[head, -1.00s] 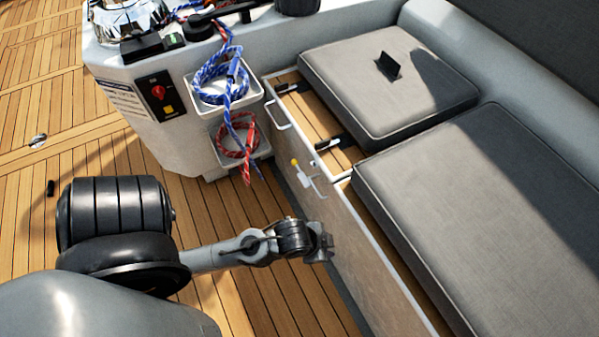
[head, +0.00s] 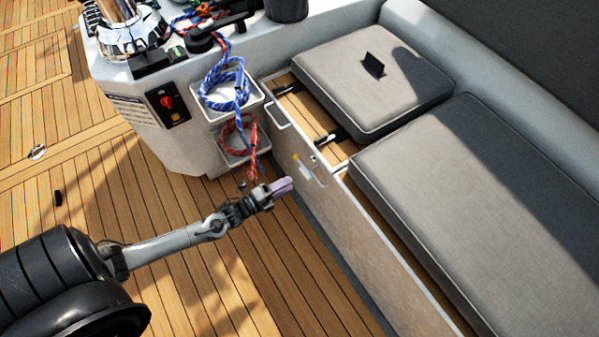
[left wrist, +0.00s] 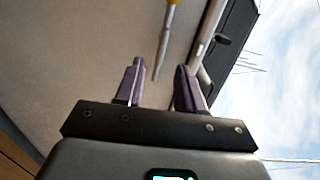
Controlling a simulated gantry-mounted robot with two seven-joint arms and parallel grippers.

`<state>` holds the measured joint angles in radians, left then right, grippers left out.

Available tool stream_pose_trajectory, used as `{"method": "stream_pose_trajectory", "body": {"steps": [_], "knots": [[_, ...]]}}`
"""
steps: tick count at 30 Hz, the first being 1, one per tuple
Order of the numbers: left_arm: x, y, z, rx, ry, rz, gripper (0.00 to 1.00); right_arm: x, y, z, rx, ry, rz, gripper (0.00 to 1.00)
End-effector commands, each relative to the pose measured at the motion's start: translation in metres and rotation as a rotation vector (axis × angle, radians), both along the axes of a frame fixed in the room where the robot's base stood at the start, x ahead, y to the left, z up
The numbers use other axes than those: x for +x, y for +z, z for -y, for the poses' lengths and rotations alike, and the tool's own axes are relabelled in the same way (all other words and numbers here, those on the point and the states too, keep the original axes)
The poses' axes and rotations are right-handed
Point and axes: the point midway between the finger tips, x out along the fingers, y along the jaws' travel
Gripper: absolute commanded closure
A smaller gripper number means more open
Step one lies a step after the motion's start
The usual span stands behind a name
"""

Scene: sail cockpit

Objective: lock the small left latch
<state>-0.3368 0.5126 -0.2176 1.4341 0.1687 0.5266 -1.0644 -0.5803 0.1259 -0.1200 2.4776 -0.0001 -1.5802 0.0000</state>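A small latch with a yellow end (head: 296,158) sits on the upright front panel of the seat locker. In the left wrist view, a thin rod with a yellow part (left wrist: 174,18) reaches down from the top edge between the lines of my fingers. My left gripper (head: 288,185) is just to the left of and below the latch in the head view. Its two purple fingers are apart in the left wrist view (left wrist: 160,82), with nothing clearly held. Whether a finger touches the latch cannot be told. My right gripper is out of view.
Grey cushions (head: 450,190) lie on the bench behind the panel. A console (head: 150,125) with a red switch and pockets of blue rope (head: 222,85) and red rope (head: 238,135) stands to the left. Teak deck (head: 190,290) is open below.

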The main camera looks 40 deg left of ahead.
Motion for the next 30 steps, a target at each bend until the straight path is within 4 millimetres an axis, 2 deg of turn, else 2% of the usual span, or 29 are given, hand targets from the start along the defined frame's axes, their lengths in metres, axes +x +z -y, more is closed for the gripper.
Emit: {"method": "stream_pose_trajectory", "body": {"steps": [4,8,21,30], "knots": [[0.007,-0.001,-0.002,0.021,-0.011,0.025,0.62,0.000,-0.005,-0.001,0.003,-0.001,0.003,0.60],[0.022,-0.002,0.002,0.020,-0.011,0.027,0.62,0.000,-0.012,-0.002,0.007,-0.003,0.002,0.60],[0.087,-0.002,0.019,0.019,-0.011,0.024,0.62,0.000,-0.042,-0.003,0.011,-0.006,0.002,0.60],[0.103,-0.001,0.024,0.019,-0.011,0.021,0.62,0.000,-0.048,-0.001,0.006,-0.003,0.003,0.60]]}}
